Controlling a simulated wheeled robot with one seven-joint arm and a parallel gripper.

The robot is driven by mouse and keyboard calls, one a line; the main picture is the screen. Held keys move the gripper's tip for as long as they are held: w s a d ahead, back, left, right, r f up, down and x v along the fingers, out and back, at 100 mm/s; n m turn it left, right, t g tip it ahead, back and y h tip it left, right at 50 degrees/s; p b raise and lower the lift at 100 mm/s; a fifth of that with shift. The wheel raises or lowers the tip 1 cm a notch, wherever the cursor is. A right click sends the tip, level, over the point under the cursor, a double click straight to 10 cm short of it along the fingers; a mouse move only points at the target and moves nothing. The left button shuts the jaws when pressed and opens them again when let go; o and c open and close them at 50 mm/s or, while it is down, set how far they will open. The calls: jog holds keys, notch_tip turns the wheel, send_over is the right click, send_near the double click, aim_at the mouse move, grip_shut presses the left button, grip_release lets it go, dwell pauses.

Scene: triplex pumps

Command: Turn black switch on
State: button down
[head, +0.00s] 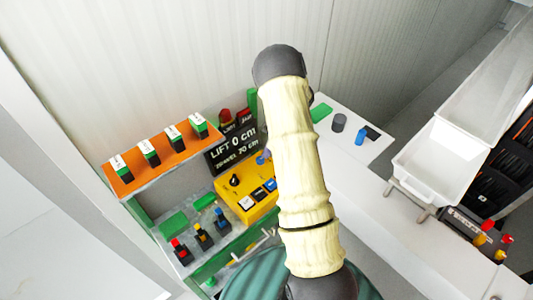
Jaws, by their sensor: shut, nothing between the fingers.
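A yellow control box (229,196) sits on the bench left of my arm. Its front has a row of three small switches: white (246,203), black (258,194) and blue (270,185). The black switch is in the middle of the row; its on or off position is too small to tell. A round black knob (235,180) stands above the row at left. My cream-coloured arm rises just right of the box and covers its right side. My gripper is not visible; the arm hides the area behind it.
A black "LIFT 0 cm" display (232,150) stands behind the box. An orange shelf (165,163) with several green-and-black switches is at left. Coloured-top switches (202,236) sit below. A white bin (439,160) and white counter (350,155) lie right of my arm.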

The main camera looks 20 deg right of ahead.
aim_at(234, 178)
jog(key=c, duration=1.6)
grip_release()
jog(key=shift+s, duration=0.1)
jog(key=o, duration=0.4)
jog(key=shift+s+r+m+t, duration=0.1)
jog(key=shift+m+t, duration=0.3)
jog(key=shift+m, duration=0.5)
jog(key=shift+o, duration=1.4)
jog(key=shift+s+d+r+m+t+y, duration=0.15)
jog(key=shift+s+m+t+y, duration=0.15)
jog(key=shift+m, duration=0.6)
jog(key=s+a+r+m+t, duration=0.1)
jog(key=s+r+m+t, duration=0.3)
jog(key=m, duration=0.9)
jog(key=shift+s, duration=0.35)
jog(key=shift+a+f, duration=0.1)
jog(key=shift+a, duration=0.05)
jog(key=p+x, duration=0.1)
jog(key=x, duration=1.6)
jog(key=shift+w+a, duration=0.15)
jog(key=shift+a, duration=0.05)
